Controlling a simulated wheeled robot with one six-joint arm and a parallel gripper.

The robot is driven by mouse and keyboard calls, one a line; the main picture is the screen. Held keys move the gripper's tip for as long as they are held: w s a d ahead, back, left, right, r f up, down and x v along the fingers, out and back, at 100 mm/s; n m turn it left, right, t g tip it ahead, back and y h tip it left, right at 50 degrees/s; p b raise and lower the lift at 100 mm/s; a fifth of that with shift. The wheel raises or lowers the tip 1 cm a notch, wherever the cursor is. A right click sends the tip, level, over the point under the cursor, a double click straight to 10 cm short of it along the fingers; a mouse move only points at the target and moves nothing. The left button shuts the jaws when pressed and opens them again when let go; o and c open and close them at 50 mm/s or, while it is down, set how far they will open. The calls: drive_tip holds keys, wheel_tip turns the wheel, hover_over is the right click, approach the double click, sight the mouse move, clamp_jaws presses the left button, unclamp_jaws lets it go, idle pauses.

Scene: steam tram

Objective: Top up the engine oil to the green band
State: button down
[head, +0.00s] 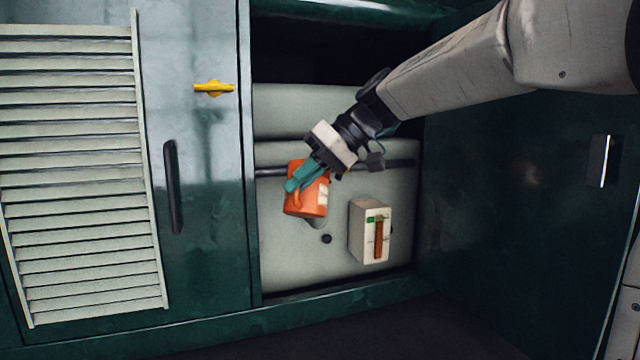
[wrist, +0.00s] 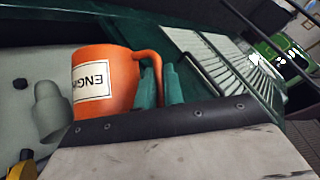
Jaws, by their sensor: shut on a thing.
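An orange jug (head: 307,190) with a pale label is held in front of the pale engine casing (head: 285,255) in the open cabinet. It leans a little in the head view; its contents are hidden. My gripper (head: 300,181) has teal fingers shut on the jug's handle, and the wrist view shows them at the handle too (wrist: 161,88). In that view the label on the jug (wrist: 108,78) begins "ENG". A grey filler neck (wrist: 49,112) stands beside the jug, mostly hidden behind it in the head view. The oil gauge (head: 370,232) has a green band near the top and an orange-brown column reaching close below it.
A dark horizontal rail (head: 400,163) crosses the casing behind my gripper. The green cabinet door (head: 195,150) with a yellow latch (head: 214,88) and slatted panel (head: 80,170) is at left. A dark green panel (head: 510,190) bounds the opening at right.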

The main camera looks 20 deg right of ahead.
sight(308, 211)
drive_tip(key=shift+w+d+f+n+t+h, duration=0.15)
drive_tip(key=shift+f+n+t+h, duration=0.4)
drive_tip(key=shift+f, duration=0.6)
drive_tip(key=shift+w+d+f+n+t+h, duration=0.1)
drive_tip(key=shift+w+f+n+t+h, duration=0.15)
drive_tip(key=shift+f+t, duration=0.7)
drive_tip(key=shift+w+d+f+n+t+h, duration=0.15)
drive_tip(key=shift+f+n+t+h, duration=0.2)
drive_tip(key=shift+f, duration=1.05)
drive_tip(key=shift+a, duration=0.15)
